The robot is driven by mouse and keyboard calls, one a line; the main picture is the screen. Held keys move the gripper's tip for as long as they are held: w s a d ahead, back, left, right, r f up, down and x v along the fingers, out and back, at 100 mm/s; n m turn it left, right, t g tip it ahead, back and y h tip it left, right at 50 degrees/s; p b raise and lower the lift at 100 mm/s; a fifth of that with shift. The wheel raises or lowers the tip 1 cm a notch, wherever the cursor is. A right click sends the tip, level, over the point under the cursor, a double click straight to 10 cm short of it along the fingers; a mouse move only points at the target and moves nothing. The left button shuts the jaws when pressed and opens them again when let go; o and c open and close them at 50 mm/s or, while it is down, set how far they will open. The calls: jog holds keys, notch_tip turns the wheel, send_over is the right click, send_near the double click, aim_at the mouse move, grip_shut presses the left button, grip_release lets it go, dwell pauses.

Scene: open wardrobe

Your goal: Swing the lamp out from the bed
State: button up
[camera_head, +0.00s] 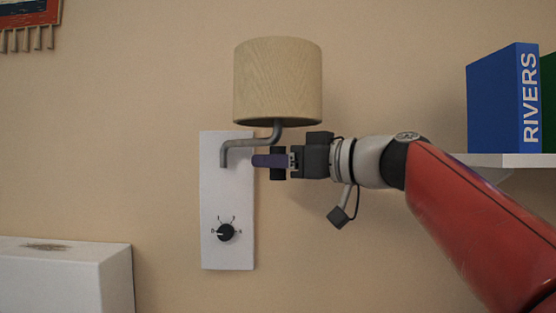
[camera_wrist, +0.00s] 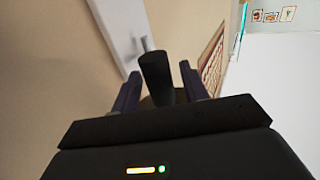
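The wall lamp has a beige drum shade (camera_head: 277,82) on a bent grey arm (camera_head: 247,144). The arm comes out of a white wall plate (camera_head: 227,200), which also shows in the wrist view (camera_wrist: 122,28). A dark cylindrical handle (camera_head: 278,170) hangs below the shade; it stands large in the wrist view (camera_wrist: 157,75). My gripper (camera_head: 268,160) reaches in from the right, under the shade. Its two purple fingers (camera_wrist: 160,88) are apart on either side of the handle. A gap shows on the right side; contact on the left side is unclear.
A black dial (camera_head: 226,232) sits low on the plate. A shelf (camera_head: 505,160) with a blue book (camera_head: 503,100) is at the right, behind my red arm. A white piece of furniture (camera_head: 65,270) stands lower left. A wall hanging (camera_head: 28,25) is upper left.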

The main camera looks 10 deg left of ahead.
grip_shut()
